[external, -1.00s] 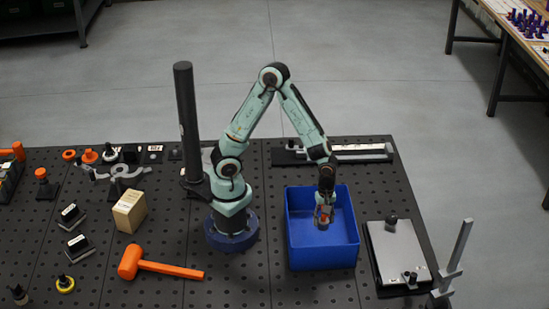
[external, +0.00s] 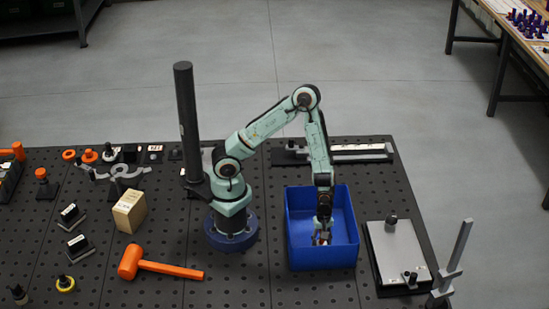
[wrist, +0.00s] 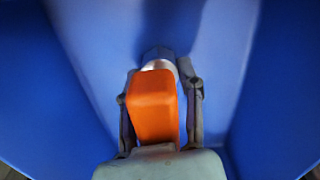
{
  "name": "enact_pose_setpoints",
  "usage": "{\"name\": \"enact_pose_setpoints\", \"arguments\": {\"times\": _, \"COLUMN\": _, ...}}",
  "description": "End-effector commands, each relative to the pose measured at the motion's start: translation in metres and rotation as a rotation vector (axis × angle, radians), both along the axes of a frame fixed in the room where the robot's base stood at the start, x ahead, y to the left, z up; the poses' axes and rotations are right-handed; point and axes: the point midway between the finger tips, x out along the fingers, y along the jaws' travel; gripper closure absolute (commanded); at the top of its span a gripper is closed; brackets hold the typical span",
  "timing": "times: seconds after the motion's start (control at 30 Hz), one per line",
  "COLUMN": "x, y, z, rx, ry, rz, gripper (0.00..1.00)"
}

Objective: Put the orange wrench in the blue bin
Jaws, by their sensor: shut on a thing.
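The blue bin (external: 346,256) stands on the dark perforated table, right of my base. My gripper (external: 321,240) is down inside the bin, toward its near side. In the wrist view my gripper (wrist: 160,78) is shut on an orange piece (wrist: 153,105) with a silvery end, which I take to be the orange wrench. Its full shape is hidden by the fingers and the viewing angle. The blue walls surround it in that view. I cannot tell whether it touches the bin's floor.
A flat grey plate with knobs (external: 397,250) and an upright metal stand (external: 456,262) are right of the bin. An orange mallet (external: 133,262) and a wooden block (external: 130,211) lie left of my base. A black post (external: 187,120) stands behind it. A metal rail (external: 350,149) lies behind the bin.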

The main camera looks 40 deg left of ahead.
Motion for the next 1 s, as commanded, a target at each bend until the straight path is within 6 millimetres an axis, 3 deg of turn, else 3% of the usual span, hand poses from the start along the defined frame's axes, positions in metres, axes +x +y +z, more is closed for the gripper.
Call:
{"name": "enact_pose_setpoints", "arguments": {"times": 0.03, "x": 0.000, "y": 0.000, "z": -0.002, "rx": 0.001, "ry": 0.001, "rz": 0.000, "gripper": 1.00}}
{"name": "enact_pose_setpoints", "arguments": {"times": 0.07, "x": 0.000, "y": 0.000, "z": -0.002, "rx": 0.001, "ry": 0.000, "rz": 0.000, "gripper": 0.61}}
{"name": "enact_pose_setpoints", "arguments": {"times": 0.13, "x": 0.000, "y": 0.000, "z": -0.002, "rx": 0.000, "ry": 0.000, "rz": 0.000, "gripper": 0.39}}
{"name": "enact_pose_setpoints", "arguments": {"times": 0.57, "x": 0.001, "y": -0.001, "z": 0.008, "rx": -0.003, "ry": -0.002, "rz": 0.001, "gripper": 0.38}}
{"name": "enact_pose_setpoints", "arguments": {"times": 1.0, "x": 0.001, "y": 0.000, "z": 0.098, "rx": -0.003, "ry": -0.005, "rz": 0.002, "gripper": 0.38}}
